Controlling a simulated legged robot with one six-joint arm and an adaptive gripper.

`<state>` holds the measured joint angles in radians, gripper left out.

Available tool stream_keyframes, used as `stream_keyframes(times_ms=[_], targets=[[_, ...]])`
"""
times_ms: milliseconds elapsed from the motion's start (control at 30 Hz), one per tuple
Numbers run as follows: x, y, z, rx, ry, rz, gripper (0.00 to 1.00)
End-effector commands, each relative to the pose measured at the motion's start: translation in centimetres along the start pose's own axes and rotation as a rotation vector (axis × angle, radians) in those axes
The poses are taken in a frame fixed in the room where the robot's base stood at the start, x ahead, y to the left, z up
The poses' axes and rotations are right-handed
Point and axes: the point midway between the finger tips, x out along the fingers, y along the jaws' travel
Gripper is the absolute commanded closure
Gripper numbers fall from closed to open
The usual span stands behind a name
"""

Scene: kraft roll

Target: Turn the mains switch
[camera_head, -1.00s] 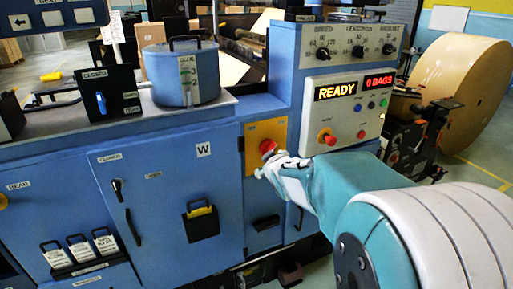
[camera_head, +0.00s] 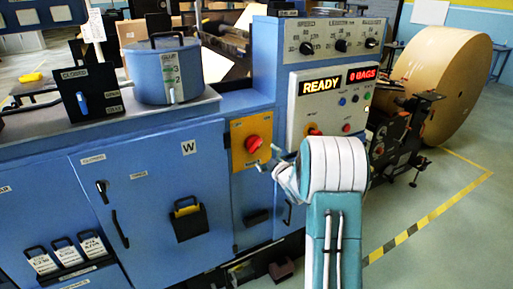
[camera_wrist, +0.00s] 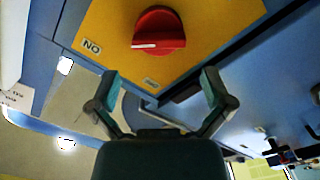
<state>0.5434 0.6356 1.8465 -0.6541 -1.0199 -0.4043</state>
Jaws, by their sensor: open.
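The mains switch is a red rotary knob (camera_head: 254,143) on a yellow plate (camera_head: 238,160) on the blue machine front. In the wrist view the red knob (camera_wrist: 159,31) has a white pointer line toward the "ON" label (camera_wrist: 92,46), which reads upside down. My gripper (camera_head: 270,163) is just right of and below the knob in the head view. In the wrist view my gripper (camera_wrist: 158,90) has its two fingers spread, with nothing between them. The knob lies beyond the fingertips, apart from them.
A blue pot (camera_head: 164,72) stands on the machine top. A large kraft roll (camera_head: 446,82) is at the right.

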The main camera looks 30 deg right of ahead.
Motion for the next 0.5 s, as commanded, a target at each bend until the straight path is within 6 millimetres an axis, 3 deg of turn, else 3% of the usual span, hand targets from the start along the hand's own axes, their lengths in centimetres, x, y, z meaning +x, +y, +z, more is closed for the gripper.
stream_keyframes(times_ms=[300,500], targets=[[5.5,-0.1,0.0,0.001,0.0,0.0,0.0],[6.8,0.0,0.0,0.0,-0.001,0.001,0.0]])
